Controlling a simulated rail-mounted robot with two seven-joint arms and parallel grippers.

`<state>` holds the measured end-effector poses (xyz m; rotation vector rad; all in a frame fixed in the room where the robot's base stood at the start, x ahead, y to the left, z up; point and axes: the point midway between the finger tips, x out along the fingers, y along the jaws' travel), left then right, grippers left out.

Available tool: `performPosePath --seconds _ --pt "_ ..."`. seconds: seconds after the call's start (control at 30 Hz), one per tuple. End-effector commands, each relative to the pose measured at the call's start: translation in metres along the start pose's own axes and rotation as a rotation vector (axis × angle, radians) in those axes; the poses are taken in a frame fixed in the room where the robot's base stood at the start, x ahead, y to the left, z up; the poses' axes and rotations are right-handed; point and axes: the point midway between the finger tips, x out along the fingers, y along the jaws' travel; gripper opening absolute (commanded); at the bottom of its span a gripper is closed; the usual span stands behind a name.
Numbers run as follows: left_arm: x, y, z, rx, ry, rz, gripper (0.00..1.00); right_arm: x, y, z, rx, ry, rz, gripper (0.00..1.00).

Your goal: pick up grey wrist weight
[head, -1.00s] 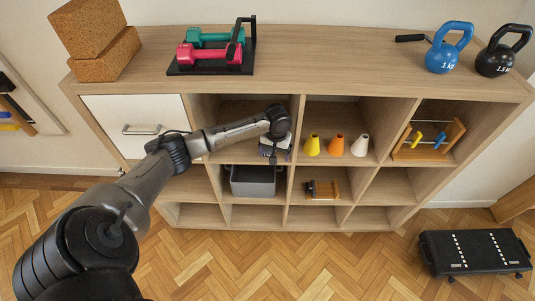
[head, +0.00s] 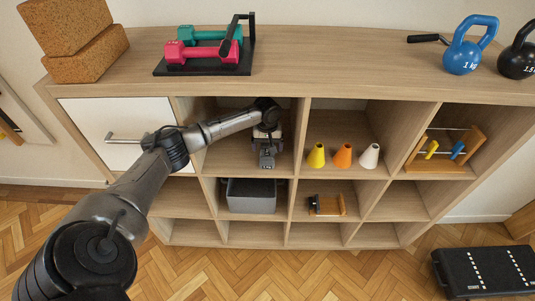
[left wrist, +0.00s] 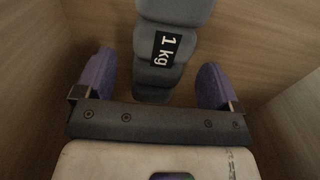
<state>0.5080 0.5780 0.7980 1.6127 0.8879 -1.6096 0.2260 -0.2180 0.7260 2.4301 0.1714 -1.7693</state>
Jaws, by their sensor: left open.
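The grey wrist weight (left wrist: 167,62) is a row of padded segments with a black "1 kg" label, seen in the left wrist view. In the head view it shows as a small grey shape (head: 267,160) in the upper shelf compartment left of the cones. My left gripper (left wrist: 155,82) is open, with one purple finger on each side of the weight's near end. Gaps show between the fingers and the weight. In the head view the gripper (head: 267,138) is inside the same compartment, partly covering the weight. My right gripper is not in view.
Wooden walls close in on both sides of the compartment. Yellow, orange and white cones (head: 343,156) stand in the neighbouring compartment. A grey bin (head: 251,197) sits below. Dumbbells on a black rack (head: 203,68) and kettlebells (head: 468,50) stand on top.

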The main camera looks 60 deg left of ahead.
Motion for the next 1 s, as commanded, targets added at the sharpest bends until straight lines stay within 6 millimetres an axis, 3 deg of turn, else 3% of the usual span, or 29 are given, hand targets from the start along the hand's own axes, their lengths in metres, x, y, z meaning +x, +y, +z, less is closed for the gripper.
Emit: performPosePath --seconds 0.03,0.13,0.4,1.0 --pt "0.012 0.0 0.001 0.0 -0.002 -0.002 0.88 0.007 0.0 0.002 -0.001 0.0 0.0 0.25" --pt "0.022 0.0 0.0 0.0 -0.001 -0.001 0.88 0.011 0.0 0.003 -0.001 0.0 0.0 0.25" --pt "0.024 0.0 0.0 0.001 0.0 -0.001 0.88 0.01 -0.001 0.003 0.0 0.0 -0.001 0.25" --pt "0.024 0.0 0.001 0.001 0.0 -0.001 0.31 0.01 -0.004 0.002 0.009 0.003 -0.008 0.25"
